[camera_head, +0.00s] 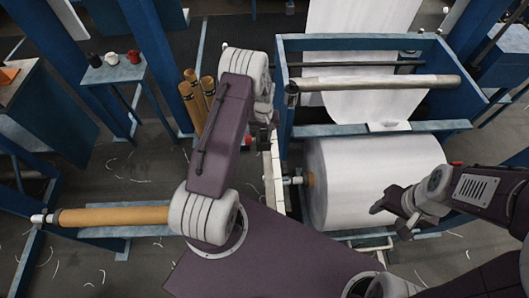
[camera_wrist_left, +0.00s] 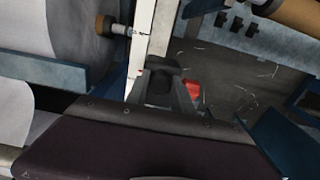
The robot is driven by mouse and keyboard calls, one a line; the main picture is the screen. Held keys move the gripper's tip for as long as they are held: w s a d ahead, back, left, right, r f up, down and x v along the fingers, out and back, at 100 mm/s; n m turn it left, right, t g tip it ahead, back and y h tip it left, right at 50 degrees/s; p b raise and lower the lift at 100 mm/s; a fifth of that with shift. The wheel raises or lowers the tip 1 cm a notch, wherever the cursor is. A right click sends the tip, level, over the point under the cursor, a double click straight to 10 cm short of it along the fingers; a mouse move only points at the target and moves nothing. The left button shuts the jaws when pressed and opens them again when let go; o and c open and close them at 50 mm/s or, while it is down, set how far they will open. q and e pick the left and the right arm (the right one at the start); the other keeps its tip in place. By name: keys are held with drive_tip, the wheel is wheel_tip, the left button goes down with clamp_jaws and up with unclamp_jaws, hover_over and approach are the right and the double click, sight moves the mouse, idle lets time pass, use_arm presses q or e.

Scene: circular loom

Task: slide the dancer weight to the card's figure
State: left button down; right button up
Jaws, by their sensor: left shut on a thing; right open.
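My left gripper (camera_head: 262,128) is beside the blue loom frame, at the upper end of a white upright strip (camera_head: 274,180). In the left wrist view the left gripper (camera_wrist_left: 165,88) is shut on a dark block (camera_wrist_left: 162,72) in front of the white strip (camera_wrist_left: 145,42). The block may be the dancer weight; the fingers hide part of it. A small red part (camera_wrist_left: 193,88) shows just right of the fingers. My right gripper (camera_head: 390,212) is open, near the right side of the white roll. I cannot make out the card or its figure.
A large white roll (camera_head: 375,175) sits in the blue loom frame (camera_head: 380,44), under a pale bar (camera_head: 375,83). Brown tubes (camera_head: 198,98) stand left of my left arm. A brown roller (camera_head: 115,215) lies at the lower left. A small blue stand (camera_head: 115,70) holds spools.

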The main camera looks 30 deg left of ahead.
use_arm(q)
drive_tip(key=shift+w+a+f+b, duration=0.15)
drive_tip(key=shift+w+a, duration=0.1)
drive_tip(key=shift+w, duration=0.2)
drive_tip(key=shift+w+a+f+b, duration=0.15)
drive_tip(key=shift+w+a, duration=0.1)
drive_tip(key=shift+w, duration=0.15)
drive_tip(key=shift+w+a+r, duration=0.2)
drive_tip(key=shift+w+r, duration=0.1)
drive_tip(key=c, duration=1.1)
unclamp_jaws()
use_arm(e)
drive_tip(key=shift+w+f, duration=0.15)
drive_tip(key=shift+f, duration=0.7)
use_arm(q)
drive_tip(key=shift+r, duration=0.2)
wheel_tip(320, 180, up, 9)
drive_tip(key=b, duration=0.3)
drive_tip(key=shift+f+b, duration=0.15)
drive_tip(key=shift+b, duration=0.2)
use_arm(e)
drive_tip(key=shift+f, duration=1.85)
